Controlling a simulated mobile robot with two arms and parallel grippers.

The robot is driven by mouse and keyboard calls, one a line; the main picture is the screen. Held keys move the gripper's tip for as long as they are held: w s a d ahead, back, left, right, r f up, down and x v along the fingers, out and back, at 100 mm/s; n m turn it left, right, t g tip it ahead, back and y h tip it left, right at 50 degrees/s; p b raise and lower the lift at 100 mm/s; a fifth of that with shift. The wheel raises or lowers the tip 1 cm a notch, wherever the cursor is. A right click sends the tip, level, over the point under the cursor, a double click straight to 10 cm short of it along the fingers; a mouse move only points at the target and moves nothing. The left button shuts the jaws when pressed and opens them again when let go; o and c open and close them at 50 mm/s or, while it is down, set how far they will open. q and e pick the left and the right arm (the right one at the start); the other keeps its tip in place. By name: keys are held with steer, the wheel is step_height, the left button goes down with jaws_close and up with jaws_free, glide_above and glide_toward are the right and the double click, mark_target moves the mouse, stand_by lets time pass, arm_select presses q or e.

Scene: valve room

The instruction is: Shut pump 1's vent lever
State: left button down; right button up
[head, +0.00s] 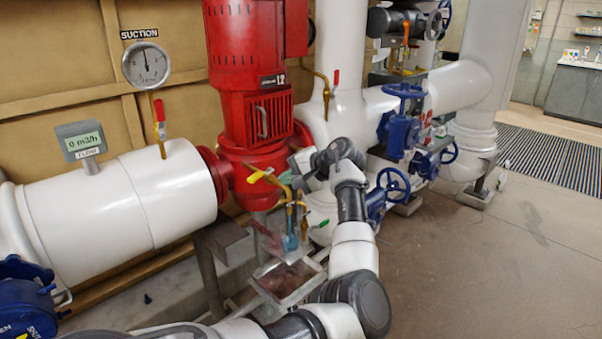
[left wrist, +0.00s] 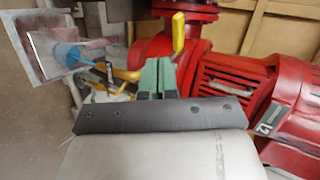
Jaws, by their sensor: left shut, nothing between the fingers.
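A yellow lever (head: 258,176) sticks out on brass pipework at the pump's lower front. It also shows in the left wrist view (left wrist: 178,32), just beyond the fingers. I see no label naming it the vent lever. My left gripper (head: 289,177) is close beside the lever on its right. Its green fingertips (left wrist: 157,76) are together and empty; I cannot tell whether they touch the lever. My right gripper is not in view.
A green lever (head: 320,224) and blue handwheels (head: 393,181) are near my arm. White pipe (head: 165,200) runs left. Floor at right is clear.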

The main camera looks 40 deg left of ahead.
mark_target(254, 176)
arm_select(q)
steer(key=s+a+f, duration=0.1)
steer(key=a, duration=0.5)
steer(key=shift+s+f, duration=0.25)
steer(key=shift+s, duration=0.1)
steer(key=shift+a, duration=0.1)
steer(key=m+t+p, duration=0.1)
steer(key=p, duration=0.1)
steer(key=s+a+t+p, duration=0.1)
steer(key=p, duration=0.2)
steer(key=m+p, duration=0.1)
steer(key=p, duration=0.1)
steer(key=shift+s+a+r+m+t, duration=0.15)
steer(key=shift+a+r+m+t, duration=0.15)
steer(key=shift+r+t, duration=0.1)
steer(key=shift+s+a+f+p, duration=0.1)
steer(key=shift+a+p, duration=0.1)
steer(key=shift+p, duration=0.25)
steer(key=shift+a+f, duration=0.15)
steer(key=shift+f, duration=0.1)
